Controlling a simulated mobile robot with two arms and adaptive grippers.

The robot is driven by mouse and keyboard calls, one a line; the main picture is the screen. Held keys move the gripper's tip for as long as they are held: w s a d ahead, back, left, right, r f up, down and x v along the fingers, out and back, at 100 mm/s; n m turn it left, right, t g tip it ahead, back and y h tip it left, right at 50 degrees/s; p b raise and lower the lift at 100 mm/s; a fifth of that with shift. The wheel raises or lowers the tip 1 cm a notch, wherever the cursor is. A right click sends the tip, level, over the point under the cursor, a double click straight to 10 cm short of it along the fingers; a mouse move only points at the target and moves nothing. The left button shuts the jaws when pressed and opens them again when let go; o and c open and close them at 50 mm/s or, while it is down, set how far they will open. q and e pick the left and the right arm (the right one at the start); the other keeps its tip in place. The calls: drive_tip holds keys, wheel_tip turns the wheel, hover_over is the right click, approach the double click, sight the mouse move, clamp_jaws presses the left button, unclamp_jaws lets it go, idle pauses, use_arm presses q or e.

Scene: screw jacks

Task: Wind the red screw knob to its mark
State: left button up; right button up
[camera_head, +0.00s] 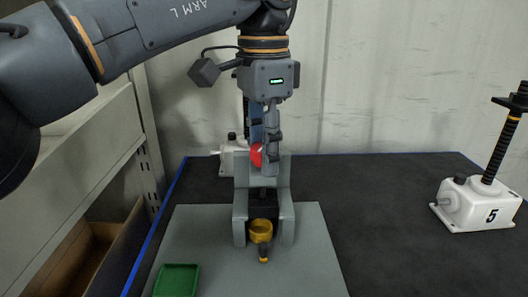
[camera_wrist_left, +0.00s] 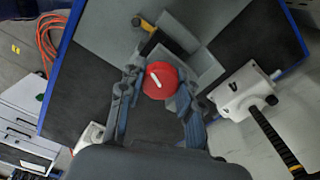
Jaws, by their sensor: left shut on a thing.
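The red screw knob (camera_head: 256,156) shows partly behind a finger of my left gripper (camera_head: 266,158) in the head view, above a grey bracket (camera_head: 287,217). A yellow collar (camera_head: 260,229) with a short black-and-yellow piece sits low at the bracket's front. I cannot make out the mark for the knob. My right gripper is not in view.
The bracket stands on a grey plate (camera_head: 316,265) on a dark blue-edged table (camera_head: 375,200). A green tray (camera_head: 177,281) lies front left. A white jack (camera_head: 478,205) numbered 5 stands right; another white jack (camera_head: 229,160) is behind my gripper. The table between bracket and jack 5 is clear.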

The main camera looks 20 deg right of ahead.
use_arm(q)
drive_tip(key=shift+f+n, duration=0.25)
drive_tip(key=shift+n, duration=0.05)
idle(0.4)
drive_tip(key=o, duration=1)
drive_tip(key=shift+o, duration=0.8)
drive_tip(key=shift+r, duration=0.15)
